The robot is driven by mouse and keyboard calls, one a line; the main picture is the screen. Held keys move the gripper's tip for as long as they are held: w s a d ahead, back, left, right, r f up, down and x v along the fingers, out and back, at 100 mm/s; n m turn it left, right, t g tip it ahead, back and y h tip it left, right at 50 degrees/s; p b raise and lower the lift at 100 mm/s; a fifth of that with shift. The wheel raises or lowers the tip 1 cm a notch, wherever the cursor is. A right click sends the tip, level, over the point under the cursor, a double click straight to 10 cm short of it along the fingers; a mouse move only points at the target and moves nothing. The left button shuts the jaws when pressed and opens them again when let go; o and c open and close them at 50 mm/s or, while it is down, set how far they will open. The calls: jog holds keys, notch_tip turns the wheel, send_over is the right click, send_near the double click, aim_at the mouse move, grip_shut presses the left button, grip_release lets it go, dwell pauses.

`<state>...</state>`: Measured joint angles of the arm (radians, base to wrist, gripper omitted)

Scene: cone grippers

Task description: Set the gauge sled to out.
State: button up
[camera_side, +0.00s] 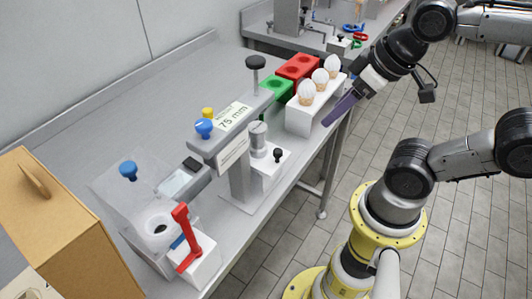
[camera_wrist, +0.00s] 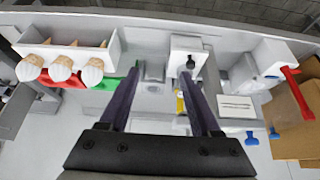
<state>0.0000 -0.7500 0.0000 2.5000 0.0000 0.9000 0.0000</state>
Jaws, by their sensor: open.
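The gauge sled (camera_side: 268,170) looks to be the pale block with an upright black knob (camera_side: 278,154) at the foot of the grey stand labelled "75 mm" (camera_side: 235,117). A silver cylinder (camera_side: 258,138) stands over it. In the wrist view the pale block (camera_wrist: 187,44) and its black knob (camera_wrist: 190,62) lie ahead, near the right fingertip. I cannot tell whether the sled is in or out. My gripper (camera_wrist: 162,76) is open and empty, its two purple fingers well apart. In the side view my gripper (camera_side: 334,115) hangs right of the sled, by the white cone rack, apart from the knob.
The white rack (camera_side: 305,122) holds several pale-topped cones near the bench's front edge. Red (camera_side: 298,67) and green (camera_side: 275,88) blocks stand behind it. A red lever (camera_side: 186,240) and a brown box (camera_side: 70,230) are at the left. Open floor lies right of the bench.

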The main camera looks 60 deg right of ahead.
aim_at(278, 151)
dwell(0.4)
jog(key=shift+c, duration=0.6)
jog(key=shift+w+a+r+n+g+y, duration=1.45)
jog(key=shift+w+n, duration=1)
jog(key=shift+n, duration=2.05)
jog(key=shift+t, duration=0.25)
jog(key=x, duration=1.3)
jog(key=shift+a, duration=0.2)
grip_shut()
jog(key=shift+r, duration=0.1)
